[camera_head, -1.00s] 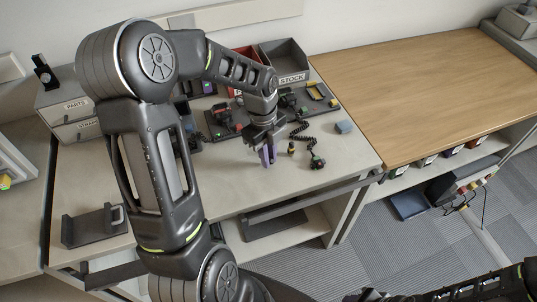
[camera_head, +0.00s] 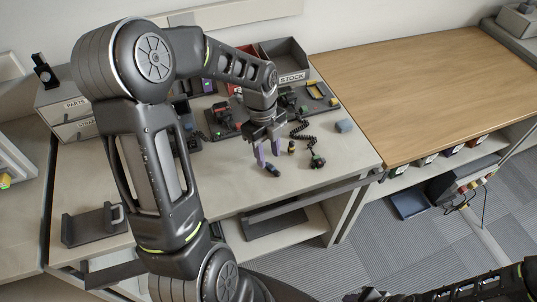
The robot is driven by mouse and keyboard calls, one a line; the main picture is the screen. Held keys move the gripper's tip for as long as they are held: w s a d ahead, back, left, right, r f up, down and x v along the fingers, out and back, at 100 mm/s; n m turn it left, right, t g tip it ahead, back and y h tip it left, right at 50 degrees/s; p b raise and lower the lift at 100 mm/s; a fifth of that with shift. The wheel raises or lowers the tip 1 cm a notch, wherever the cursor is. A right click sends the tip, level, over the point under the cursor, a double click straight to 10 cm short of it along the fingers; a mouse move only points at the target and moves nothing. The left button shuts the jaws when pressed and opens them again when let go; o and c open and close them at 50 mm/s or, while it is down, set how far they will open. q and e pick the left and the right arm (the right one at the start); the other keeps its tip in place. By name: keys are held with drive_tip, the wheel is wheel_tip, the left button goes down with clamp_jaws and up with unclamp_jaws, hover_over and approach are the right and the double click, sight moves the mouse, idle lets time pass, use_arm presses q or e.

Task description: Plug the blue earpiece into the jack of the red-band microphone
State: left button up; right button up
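My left gripper (camera_head: 269,152) is over the front middle of the grey workbench, its two purple fingertips apart. A small dark piece (camera_head: 272,171) lies on the bench just below the fingertips; I cannot tell whether it is the blue earpiece. A black hand microphone (camera_head: 317,161) with a coiled cord (camera_head: 299,131) lies to the right of the gripper, with green and a little red showing on it. I cannot make out a band or its jack. A small dark upright part with a yellowish spot (camera_head: 291,147) stands between them. My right arm shows at bottom right; its fingertips are not clear.
A grey STOCK bin (camera_head: 285,61) and a red bin stand at the back. A tray of radios (camera_head: 222,123) is behind the gripper. A grey holder (camera_head: 93,226) stands front left. The wooden table (camera_head: 430,90) is clear.

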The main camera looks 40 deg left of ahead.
use_arm(q)
wheel_tip(320, 180, up, 7)
drive_tip(key=shift+a, duration=0.4)
drive_tip(key=shift+w+f, duration=0.1)
idle(0.6)
